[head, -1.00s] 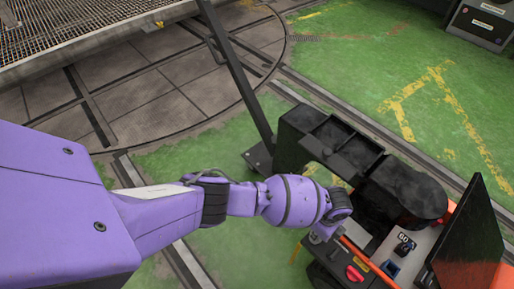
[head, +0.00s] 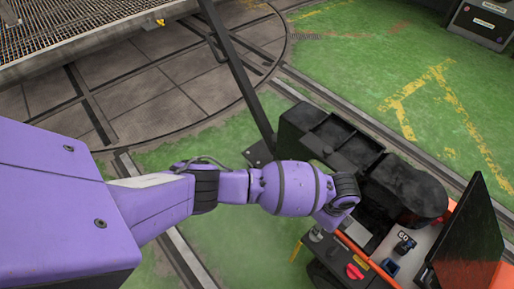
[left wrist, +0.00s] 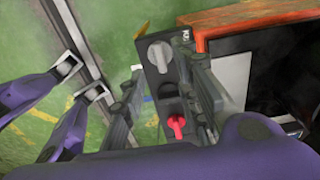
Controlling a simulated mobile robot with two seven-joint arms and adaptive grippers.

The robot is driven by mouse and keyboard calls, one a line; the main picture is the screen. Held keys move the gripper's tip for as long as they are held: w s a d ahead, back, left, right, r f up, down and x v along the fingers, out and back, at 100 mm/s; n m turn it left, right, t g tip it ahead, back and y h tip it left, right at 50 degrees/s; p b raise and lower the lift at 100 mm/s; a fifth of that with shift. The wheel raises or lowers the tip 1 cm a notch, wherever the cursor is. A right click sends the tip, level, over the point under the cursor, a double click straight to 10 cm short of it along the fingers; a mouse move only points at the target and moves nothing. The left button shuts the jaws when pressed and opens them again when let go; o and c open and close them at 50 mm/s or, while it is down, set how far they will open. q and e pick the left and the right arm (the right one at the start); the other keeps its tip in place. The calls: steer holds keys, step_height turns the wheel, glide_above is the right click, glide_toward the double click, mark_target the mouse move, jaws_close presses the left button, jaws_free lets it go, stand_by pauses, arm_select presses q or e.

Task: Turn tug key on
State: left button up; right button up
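A black control panel (head: 332,272) on the orange-and-black tug holds a red switch (head: 355,271) and a grey knob (head: 316,234). In the left wrist view, the grey knob (left wrist: 160,54) is at the upper middle and the red switch (left wrist: 177,124) is below it. A small label beside the knob is cut off and hard to read, so I cannot tell which control is the key. My left gripper (left wrist: 168,74) is open, its fingers on either side of the panel. Contact is not clear. In the head view, its wrist mostly hides the fingers. My right gripper is not in view.
A blue switch (head: 404,244) sits on the pale console. A dark tow bar (head: 238,80) rises behind. Green floor (head: 370,85) is open beyond the rails.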

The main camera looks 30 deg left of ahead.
arm_select(q)
step_height(320, 180, up, 6)
steer(key=shift+r, duration=0.2)
steer(key=shift+w, duration=0.1)
stand_by(0.4)
